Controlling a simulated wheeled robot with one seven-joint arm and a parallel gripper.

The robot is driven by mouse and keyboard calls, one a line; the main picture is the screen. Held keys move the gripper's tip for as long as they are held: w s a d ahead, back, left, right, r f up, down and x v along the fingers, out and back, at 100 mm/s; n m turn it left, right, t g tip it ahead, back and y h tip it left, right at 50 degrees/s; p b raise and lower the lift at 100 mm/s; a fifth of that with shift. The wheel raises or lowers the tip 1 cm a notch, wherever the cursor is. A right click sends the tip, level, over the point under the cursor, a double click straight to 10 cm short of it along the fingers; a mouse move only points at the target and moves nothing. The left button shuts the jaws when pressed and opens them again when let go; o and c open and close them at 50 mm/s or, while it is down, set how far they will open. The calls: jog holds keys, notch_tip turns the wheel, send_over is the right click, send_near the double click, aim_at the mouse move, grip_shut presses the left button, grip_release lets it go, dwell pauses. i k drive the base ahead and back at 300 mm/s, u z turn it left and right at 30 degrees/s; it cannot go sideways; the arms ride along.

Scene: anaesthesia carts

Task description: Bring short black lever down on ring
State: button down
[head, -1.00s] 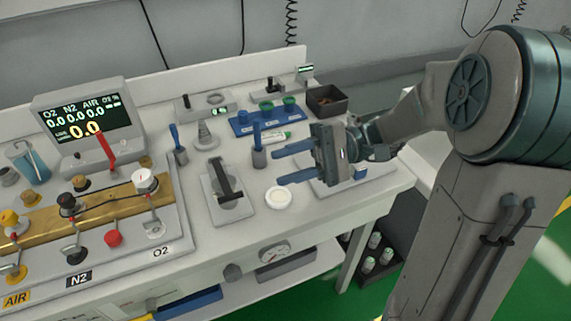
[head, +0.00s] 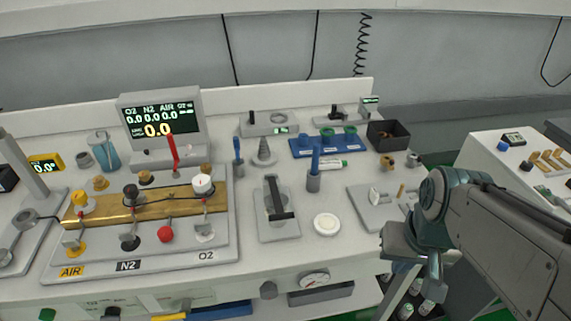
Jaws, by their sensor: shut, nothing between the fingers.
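A light-grey box (head: 268,124) near the back of the bench carries a short black upright lever (head: 252,117), a pale ring (head: 280,117) and a small green display. A second grey unit (head: 328,121) to its right has a black lever (head: 334,111), seen small. Nearer the front, a grey plate (head: 277,231) carries a longer black bar (head: 274,200). Which lever the task means is not certain from this view. My gripper (head: 432,282) is at the right front bench edge, pointing down, shut and empty, well away from these levers. Its fingertips are partly hidden.
A dark bin (head: 388,134) is at back right. A brass gas manifold (head: 110,212) fills the left.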

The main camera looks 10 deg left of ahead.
aim_at(277, 202)
jog(key=u, duration=0.2)
jog(key=i, duration=0.25)
jog(key=u, duration=0.55)
